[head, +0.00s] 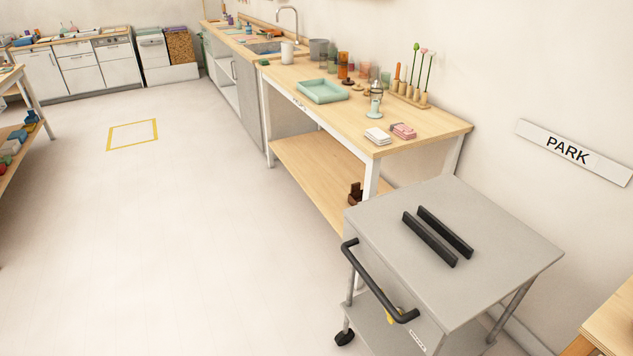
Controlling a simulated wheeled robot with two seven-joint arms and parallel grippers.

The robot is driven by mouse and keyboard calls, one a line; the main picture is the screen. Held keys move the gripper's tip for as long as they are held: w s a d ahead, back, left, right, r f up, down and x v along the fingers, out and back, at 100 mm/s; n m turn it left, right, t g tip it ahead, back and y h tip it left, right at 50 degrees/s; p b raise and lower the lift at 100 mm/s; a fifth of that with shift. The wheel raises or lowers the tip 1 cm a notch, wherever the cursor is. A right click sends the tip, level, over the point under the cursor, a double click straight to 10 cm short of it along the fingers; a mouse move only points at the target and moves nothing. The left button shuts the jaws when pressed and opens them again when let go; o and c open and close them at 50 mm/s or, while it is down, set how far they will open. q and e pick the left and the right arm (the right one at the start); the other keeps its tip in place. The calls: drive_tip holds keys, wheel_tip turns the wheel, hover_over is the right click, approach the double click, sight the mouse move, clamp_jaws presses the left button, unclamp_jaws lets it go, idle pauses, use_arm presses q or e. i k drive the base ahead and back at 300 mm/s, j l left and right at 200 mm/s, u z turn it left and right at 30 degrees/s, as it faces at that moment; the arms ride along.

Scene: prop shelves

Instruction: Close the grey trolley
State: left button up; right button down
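The grey trolley (455,245) stands at the lower right in the head view, beside the near end of a wooden workbench. Its flat grey top carries two parallel black bars (437,236). A black bar handle (378,283) runs along its left side. A small white label (417,341) is on the front. I cannot tell whether the trolley's top is open or shut. Neither of my grippers is in view.
A wooden workbench (440,125) with a green tray (322,91) and several small items stands behind the trolley. A PARK sign (573,154) is on the right wall. Another wooden surface (612,318) shows at bottom right. The floor (190,250) to the left is clear, with a yellow marked rectangle (133,121).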

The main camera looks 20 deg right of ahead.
sight(439, 251)
drive_tip(key=z, duration=1.1)
